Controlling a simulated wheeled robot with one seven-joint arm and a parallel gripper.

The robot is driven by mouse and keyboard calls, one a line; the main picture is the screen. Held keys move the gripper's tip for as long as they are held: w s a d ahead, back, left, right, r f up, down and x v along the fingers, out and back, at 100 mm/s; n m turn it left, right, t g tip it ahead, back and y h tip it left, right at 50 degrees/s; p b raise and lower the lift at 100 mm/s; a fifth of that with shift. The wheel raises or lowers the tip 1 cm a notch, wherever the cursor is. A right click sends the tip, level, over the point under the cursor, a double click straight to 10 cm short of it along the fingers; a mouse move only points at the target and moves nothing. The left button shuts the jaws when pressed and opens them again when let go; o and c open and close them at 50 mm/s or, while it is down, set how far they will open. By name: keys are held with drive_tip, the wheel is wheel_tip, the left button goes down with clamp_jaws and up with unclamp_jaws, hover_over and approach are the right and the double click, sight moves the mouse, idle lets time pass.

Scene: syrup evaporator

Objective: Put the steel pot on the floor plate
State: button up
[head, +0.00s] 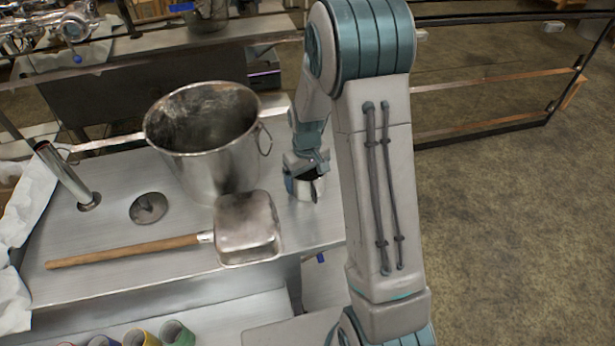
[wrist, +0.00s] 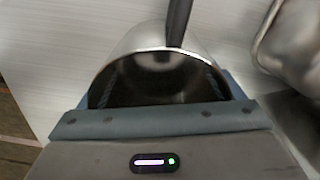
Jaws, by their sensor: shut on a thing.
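A small steel pot (head: 305,188) with a shiny rim is in my gripper (head: 306,166), near the right edge of the steel table. In the wrist view the pot (wrist: 150,45) fills the middle, its dark inside facing the camera and a dark handle pointing up the picture. My gripper (wrist: 158,98) is shut on the pot; its fingertips are partly hidden by the pot. I cannot tell whether the pot's bottom touches the tabletop. A lower steel plate (head: 225,315) shows below the table's front edge; I cannot tell if it is the floor plate.
A large steel bucket (head: 215,160) stands just left of the small pot. A square scoop (head: 246,228) with a wooden handle lies in front. A round metal disc (head: 148,207) and an upright tube (head: 65,172) are at left. Several coloured cups (head: 178,333) stand below.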

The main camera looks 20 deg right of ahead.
drive_tip(key=shift+f, duration=0.2)
drive_tip(key=o, duration=0.9)
drive_tip(key=shift+r, duration=0.1)
drive_tip(key=shift+r, duration=0.1)
